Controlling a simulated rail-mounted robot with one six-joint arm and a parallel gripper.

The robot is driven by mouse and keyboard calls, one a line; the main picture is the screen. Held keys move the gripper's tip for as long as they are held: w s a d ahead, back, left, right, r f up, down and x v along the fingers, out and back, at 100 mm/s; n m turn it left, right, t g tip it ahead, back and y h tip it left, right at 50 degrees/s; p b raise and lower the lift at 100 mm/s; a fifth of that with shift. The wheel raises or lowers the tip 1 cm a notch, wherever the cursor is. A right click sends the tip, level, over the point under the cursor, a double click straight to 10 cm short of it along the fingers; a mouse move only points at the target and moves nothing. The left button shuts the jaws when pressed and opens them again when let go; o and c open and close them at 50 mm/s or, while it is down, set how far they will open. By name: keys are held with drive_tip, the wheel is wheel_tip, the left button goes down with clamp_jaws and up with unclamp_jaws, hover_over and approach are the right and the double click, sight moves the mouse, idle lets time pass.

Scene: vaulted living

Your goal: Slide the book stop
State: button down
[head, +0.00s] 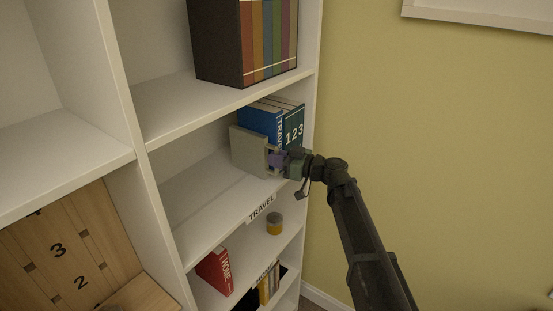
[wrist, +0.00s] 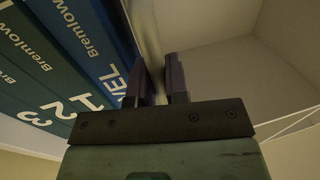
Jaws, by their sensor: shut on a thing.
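The book stop (head: 247,150) is a pale grey upright plate on the middle shelf, standing at the left side of a row of travel books (head: 264,122). The books are blue and dark teal, upright, with "TRAVEL" and "1 2 3" on their spines. My gripper (head: 273,159) is at the plate's front edge and is shut on it. In the wrist view my gripper's two dark fingers (wrist: 158,82) straddle the thin plate (wrist: 147,40), seen nearly edge-on, with the books (wrist: 70,60) close on its left. The plate's lower part is hidden there.
The shelf board (head: 205,200) left of the book stop is clear. A "TRAVEL" label (head: 261,208) is on its front edge. A box of coloured volumes (head: 245,42) stands above. Below are a small yellow-grey jar (head: 274,223) and a red "HOME" book (head: 215,271).

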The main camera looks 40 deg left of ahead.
drive_tip(key=shift+w, duration=0.45)
drive_tip(key=c, duration=1.2)
unclamp_jaws()
drive_tip(key=shift+o, duration=0.2)
